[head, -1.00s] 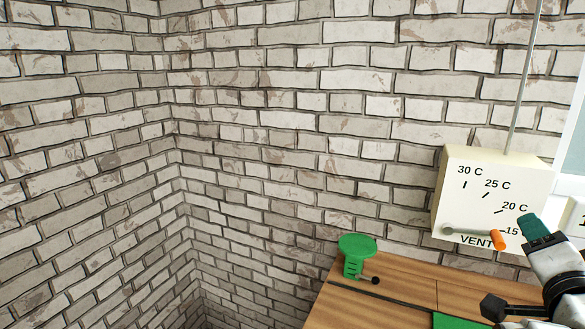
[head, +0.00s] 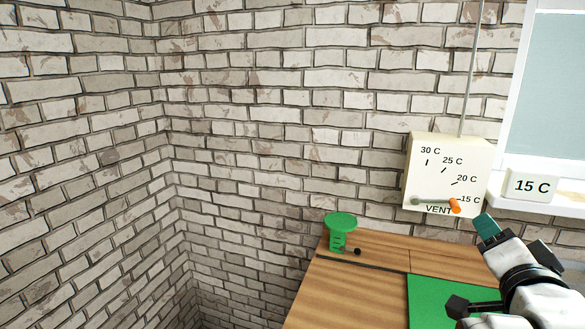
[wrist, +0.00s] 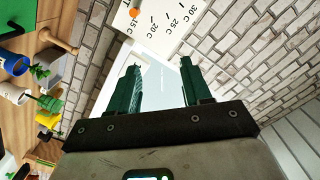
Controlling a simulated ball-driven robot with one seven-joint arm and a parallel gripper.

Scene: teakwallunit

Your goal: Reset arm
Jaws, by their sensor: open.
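My gripper (head: 488,228) is at the lower right in the head view, above the wooden desk and just below the cream vent box (head: 440,160). In the wrist view its two dark green fingers (wrist: 160,66) stand wide apart, with no object between them. The vent lever's orange tip (head: 455,206) is beside the 15 C mark. My gripper appears apart from the lever. The box and its orange tip (wrist: 134,11) also show at the top of the wrist view.
A green stand-like object (head: 340,222) is on the wooden desk (head: 345,290). A green mat (head: 425,290) lies nearer. A 15 C sign (head: 530,186) is by the window (head: 550,90). Brick walls enclose the corner.

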